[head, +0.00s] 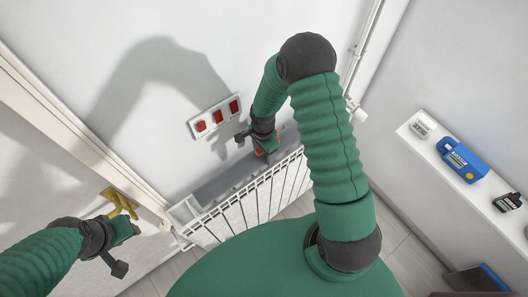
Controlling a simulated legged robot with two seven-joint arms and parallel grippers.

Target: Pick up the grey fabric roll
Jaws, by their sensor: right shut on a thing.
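My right gripper (266,150) reaches down over the top of the white radiator, below the red switches. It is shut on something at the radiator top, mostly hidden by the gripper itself. A long grey strip (228,181), which looks like the grey fabric roll, lies between the wall and the radiator grille, running under the gripper. I cannot tell whether it is lifted. My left gripper (130,232) is at the lower left, beside the brass door handle; its fingers are too unclear to tell open from shut.
The white radiator (246,207) stands against the wall. A switch panel (217,117) is just above it. A door with a brass handle (119,203) is at left.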

